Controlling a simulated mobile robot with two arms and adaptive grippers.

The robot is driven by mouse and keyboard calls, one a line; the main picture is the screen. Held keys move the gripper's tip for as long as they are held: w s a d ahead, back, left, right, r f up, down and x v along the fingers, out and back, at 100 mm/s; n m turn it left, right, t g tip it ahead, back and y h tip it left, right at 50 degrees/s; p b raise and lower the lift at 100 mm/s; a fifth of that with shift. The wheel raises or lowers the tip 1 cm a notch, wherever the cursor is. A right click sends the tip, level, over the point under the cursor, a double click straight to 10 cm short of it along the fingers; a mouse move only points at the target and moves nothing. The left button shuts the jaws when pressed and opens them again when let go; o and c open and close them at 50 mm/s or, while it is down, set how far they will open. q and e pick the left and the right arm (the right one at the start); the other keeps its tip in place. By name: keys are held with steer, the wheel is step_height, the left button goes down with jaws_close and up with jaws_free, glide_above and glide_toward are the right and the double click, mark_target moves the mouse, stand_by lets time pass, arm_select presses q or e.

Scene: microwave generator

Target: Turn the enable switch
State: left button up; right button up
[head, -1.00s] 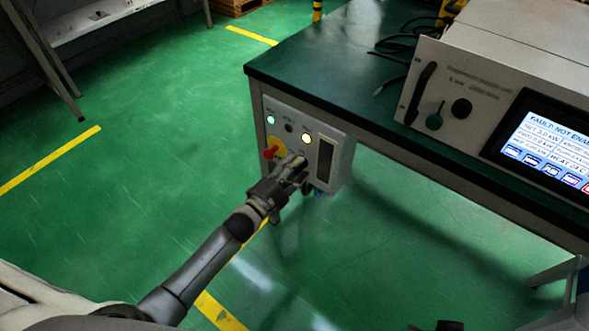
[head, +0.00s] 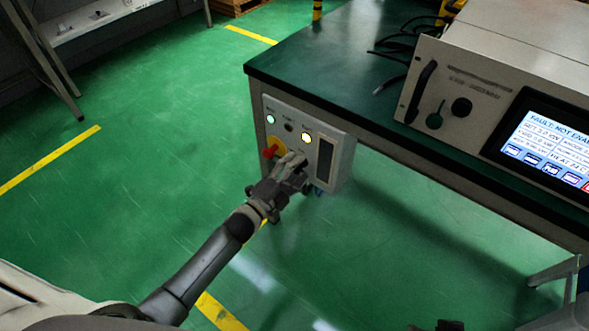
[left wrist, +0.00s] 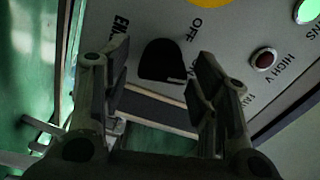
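The control panel (head: 327,164) is a light grey box on the near end of the bench. In the left wrist view, the black knob of the enable switch (left wrist: 162,62) sits on the panel, with the letters OFF beside it and a partly hidden label at its left. My left gripper (head: 291,165) is at the panel's lower part and hides the switch in the head view. In the left wrist view the left gripper (left wrist: 161,88) is open, one finger on each side of the knob, with gaps to both.
A red handle (head: 270,153) on a yellow plate is close to the left gripper. A green lamp (head: 270,119) and a lit yellow-white lamp (head: 306,138) are above. The generator (head: 470,92) stands on the bench (head: 330,65); its screen (head: 545,140) reads a NOT ENABLED fault.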

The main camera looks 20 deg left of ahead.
stand_by(0.3)
arm_select(q)
steer(key=v, duration=1.2)
steer(key=shift+w+a+r, duration=0.1)
stand_by(0.3)
